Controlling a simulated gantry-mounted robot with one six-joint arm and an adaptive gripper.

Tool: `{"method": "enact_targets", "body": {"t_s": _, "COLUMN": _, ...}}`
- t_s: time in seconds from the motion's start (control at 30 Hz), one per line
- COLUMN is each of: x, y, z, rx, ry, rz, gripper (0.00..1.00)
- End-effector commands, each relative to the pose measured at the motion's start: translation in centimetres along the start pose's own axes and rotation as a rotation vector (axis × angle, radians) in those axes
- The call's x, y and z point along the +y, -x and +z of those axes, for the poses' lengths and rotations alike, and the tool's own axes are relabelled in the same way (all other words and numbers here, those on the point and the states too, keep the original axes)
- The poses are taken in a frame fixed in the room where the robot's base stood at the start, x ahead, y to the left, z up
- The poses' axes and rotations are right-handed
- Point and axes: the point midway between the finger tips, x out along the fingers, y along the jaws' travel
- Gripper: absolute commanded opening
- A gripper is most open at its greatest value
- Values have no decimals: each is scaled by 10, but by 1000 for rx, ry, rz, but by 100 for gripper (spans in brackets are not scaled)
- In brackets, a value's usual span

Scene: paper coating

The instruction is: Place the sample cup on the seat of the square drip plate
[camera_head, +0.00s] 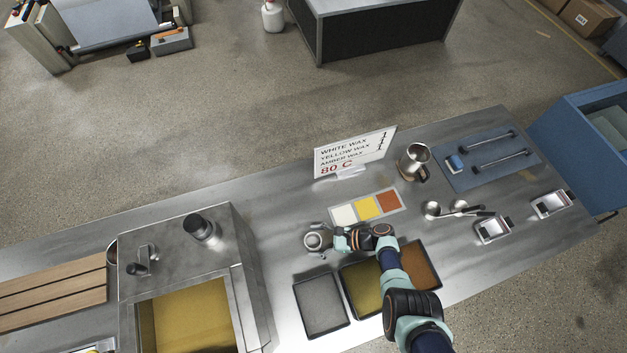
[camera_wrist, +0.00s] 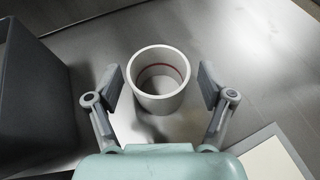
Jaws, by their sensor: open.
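The sample cup (camera_head: 317,241) stands upright on the steel bench, left of the colour card. In the wrist view the cup (camera_wrist: 148,101) is white, open at the top, with a red line around its inner wall. It looks empty. My gripper (camera_wrist: 159,88) is open, with one finger on each side of the cup; small gaps show, and neither finger clearly touches it. In the head view my gripper (camera_head: 333,239) reaches the cup from the right. I cannot surely pick out the square drip plate; two small metal pieces with dark ends (camera_head: 491,229) (camera_head: 550,204) lie at the right.
Grey (camera_head: 296,290), yellow (camera_head: 348,278) and amber (camera_head: 437,270) trays lie in front of the cup. A large steel tank (camera_head: 250,275) stands at left. A wax sign (camera_head: 355,153), metal jug (camera_head: 413,163) and blue mat (camera_head: 465,180) are behind and right.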

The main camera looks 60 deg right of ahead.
Motion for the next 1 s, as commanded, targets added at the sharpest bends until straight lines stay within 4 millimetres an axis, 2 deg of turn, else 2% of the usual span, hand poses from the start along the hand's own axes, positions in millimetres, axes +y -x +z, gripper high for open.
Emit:
{"method": "enact_targets", "body": {"t_s": 0.1, "x": 2, "y": -24, "z": -4, "rx": -1, "ry": 1, "rz": 5, "gripper": 81}}
{"method": "enact_targets", "body": {"t_s": 0.2, "x": 2, "y": -33, "z": -3, "rx": 0, "ry": 1, "rz": 4, "gripper": 81}}
{"method": "enact_targets", "body": {"t_s": 0.43, "x": 1, "y": -34, "z": -2, "rx": 0, "ry": 1, "rz": 1, "gripper": 81}}
{"method": "enact_targets", "body": {"t_s": 0.8, "x": 1, "y": -34, "z": -2, "rx": 0, "ry": 1, "rz": 1, "gripper": 19}}
{"method": "enact_targets", "body": {"t_s": 0.83, "x": 1, "y": -34, "z": -2, "rx": 0, "ry": 1, "rz": 1, "gripper": 19}}
{"method": "enact_targets", "body": {"t_s": 0.87, "x": 1, "y": -34, "z": -2, "rx": 0, "ry": 1, "rz": 1, "gripper": 14}}
{"method": "enact_targets", "body": {"t_s": 1.0, "x": 1, "y": -34, "z": -1, "rx": 0, "ry": 1, "rz": 1, "gripper": 14}}
